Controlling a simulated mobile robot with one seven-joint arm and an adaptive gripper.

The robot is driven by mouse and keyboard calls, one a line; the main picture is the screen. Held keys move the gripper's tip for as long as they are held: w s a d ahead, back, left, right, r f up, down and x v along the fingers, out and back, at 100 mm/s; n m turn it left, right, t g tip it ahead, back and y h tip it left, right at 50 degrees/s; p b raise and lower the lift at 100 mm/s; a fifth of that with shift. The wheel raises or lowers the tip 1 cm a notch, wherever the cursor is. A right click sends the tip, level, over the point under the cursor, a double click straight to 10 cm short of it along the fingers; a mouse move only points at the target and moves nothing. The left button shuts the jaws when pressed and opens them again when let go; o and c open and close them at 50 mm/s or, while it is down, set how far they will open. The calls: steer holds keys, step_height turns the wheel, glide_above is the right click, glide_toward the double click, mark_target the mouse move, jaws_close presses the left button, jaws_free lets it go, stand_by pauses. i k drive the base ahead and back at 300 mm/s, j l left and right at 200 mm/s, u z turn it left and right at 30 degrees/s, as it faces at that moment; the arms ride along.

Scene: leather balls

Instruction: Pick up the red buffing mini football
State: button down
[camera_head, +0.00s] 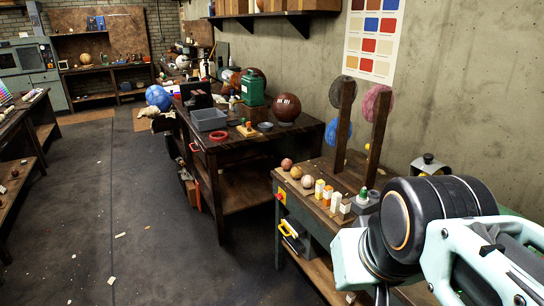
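Which ball is the red buffing mini football I cannot tell for sure. A small reddish-brown ball (287,164) sits at the left end of a row on the near workbench, beside a tan ball (296,172) and a paler ball (307,181). A larger pinkish-red round thing (377,101) shows behind an upright wooden post on the same bench. My arm fills the lower right corner and hides part of the bench. My gripper's fingers are not in view.
The near workbench (313,205) also holds several small bottles or blocks (327,194) and two tall posts (343,128). A farther bench carries a dark red ball (286,107), a green canister (252,88) and a grey bin (208,119). The floor (120,220) at left is mostly open, with scraps.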

mark_target(287, 164)
steer(key=i+j+z, duration=0.45)
steer(key=i+j, duration=0.55)
steer(key=i, duration=0.35)
steer(key=i+j+z, duration=0.4)
steer(key=i+j, duration=0.75)
steer(key=j, duration=0.25)
steer(key=i, duration=0.15)
steer(key=l+z, duration=0.05)
